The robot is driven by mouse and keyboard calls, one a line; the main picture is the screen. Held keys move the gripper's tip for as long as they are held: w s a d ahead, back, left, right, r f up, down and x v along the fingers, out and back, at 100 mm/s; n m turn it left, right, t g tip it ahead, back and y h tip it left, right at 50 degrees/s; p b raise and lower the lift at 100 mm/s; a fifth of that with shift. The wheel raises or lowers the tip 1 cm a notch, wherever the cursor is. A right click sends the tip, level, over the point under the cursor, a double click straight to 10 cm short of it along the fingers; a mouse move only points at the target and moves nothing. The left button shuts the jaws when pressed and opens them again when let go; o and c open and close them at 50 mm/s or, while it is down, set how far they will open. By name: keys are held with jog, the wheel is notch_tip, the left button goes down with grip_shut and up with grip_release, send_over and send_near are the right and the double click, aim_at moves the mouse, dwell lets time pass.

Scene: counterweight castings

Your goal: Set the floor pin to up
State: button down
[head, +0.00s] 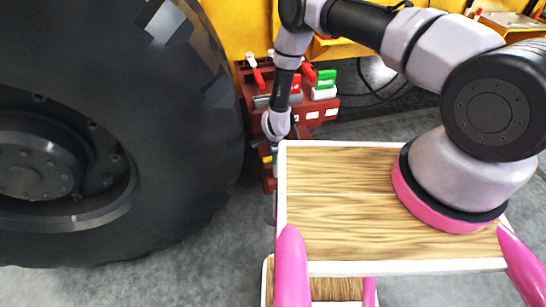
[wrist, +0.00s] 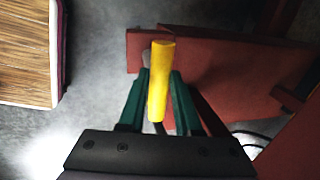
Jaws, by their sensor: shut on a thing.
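The floor pin shows as a yellow cylindrical grip (wrist: 160,80) in the middle of the wrist view. My gripper (wrist: 160,74) has its two green fingers on either side of this grip and is shut on it. In the head view, my gripper (head: 277,150) points down beside the big tire, at the red-brown casting. A small yellow spot shows just below it there. The pin's lower part and its seat are hidden, so its exact height cannot be told.
A red-brown casting (wrist: 215,60) lies behind the grip, over a grey floor. A large black tire (head: 190,130) is close on the left. My wood-topped base is at the right.

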notch_tip(320, 180, up, 12)
jog(key=shift+f, duration=0.25)
jog(key=shift+w, duration=0.1)
jog(key=c, duration=0.6)
grip_release()
jog(key=r, duration=0.3)
jog(key=s+r, duration=0.1)
jog(key=r, duration=0.3)
jog(key=s+r, duration=0.1)
jog(key=r, duration=0.2)
jog(key=shift+s+d+r, duration=0.1)
jog(key=shift+d+r, duration=0.2)
